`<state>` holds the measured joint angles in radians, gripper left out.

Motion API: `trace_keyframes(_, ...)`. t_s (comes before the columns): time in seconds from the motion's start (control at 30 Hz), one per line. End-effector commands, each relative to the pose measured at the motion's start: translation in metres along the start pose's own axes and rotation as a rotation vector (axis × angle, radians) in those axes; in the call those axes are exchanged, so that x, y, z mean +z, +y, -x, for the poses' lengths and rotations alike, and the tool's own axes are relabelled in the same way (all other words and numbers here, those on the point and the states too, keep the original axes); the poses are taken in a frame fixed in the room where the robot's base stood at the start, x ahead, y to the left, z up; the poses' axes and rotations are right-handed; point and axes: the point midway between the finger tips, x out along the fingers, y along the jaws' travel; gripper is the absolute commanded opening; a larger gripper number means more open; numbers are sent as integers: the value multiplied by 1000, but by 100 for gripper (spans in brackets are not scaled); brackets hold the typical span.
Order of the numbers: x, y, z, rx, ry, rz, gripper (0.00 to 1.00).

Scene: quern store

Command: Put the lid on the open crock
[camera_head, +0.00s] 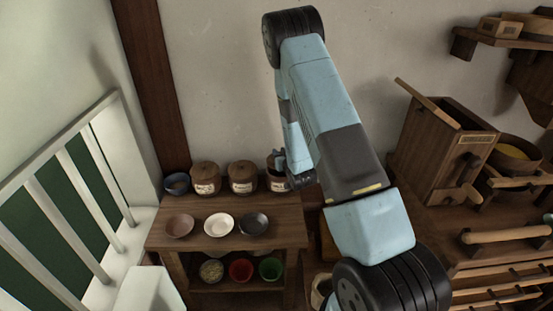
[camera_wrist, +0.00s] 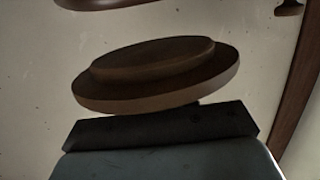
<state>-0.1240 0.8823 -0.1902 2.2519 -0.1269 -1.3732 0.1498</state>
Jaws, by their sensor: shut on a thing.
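My gripper (camera_head: 279,161) is at the back right of the small wooden stand, at the top of the rightmost crock (camera_head: 278,184). In the wrist view my gripper (camera_wrist: 165,125) is shut on a round brown wooden lid (camera_wrist: 155,75), which looks tilted in that picture. In the head view the gripper and arm cover the rightmost crock's mouth, so I cannot tell whether the lid touches its rim. Two more labelled crocks, the left one (camera_head: 205,181) and the middle one (camera_head: 242,179), have brown lids on.
A dark bowl (camera_head: 177,184) stands left of the crocks. Three shallow dishes line the stand's (camera_head: 193,243) front, among them a white one (camera_head: 218,224). Coloured bowls sit on the shelf below. A white railing is at left, a wooden box (camera_head: 440,150) at right.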

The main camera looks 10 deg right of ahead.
Motion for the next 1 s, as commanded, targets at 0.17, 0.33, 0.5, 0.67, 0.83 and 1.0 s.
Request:
trace_keyframes(0.17,7,-1,-5,-1,2,0,0)
trace_keyframes(0.33,18,-3,-9,-3,0,0,0)
trace_keyframes(0.5,37,-4,-13,-4,0,0,0)
trace_keyframes(0.67,42,-4,-14,-5,2,1,0)
trace_keyframes(0.83,42,-5,-14,-5,2,1,0)
trace_keyframes(1.0,44,-4,-14,-5,2,1,31)
